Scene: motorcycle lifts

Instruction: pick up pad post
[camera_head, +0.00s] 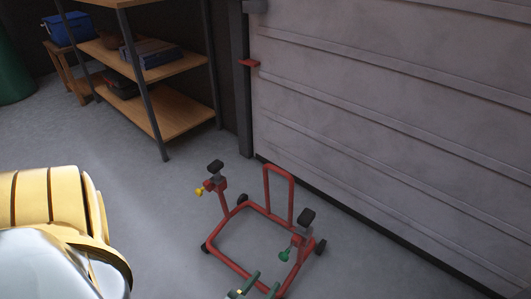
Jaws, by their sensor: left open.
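A red motorcycle stand (224,256) stands on the floor at the lower middle. It carries two upright pad posts with black pads on top. The left pad post (219,185) has a yellow knob (200,191); the right pad post (302,238) has a green knob (285,254). My right gripper is not in view.
A metal shelf with wooden boards (180,119) stands at the back left, holding several items. A blue box (64,30) rests on a small wooden stool (66,75). A grey ribbed door (400,120) runs behind the stand.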

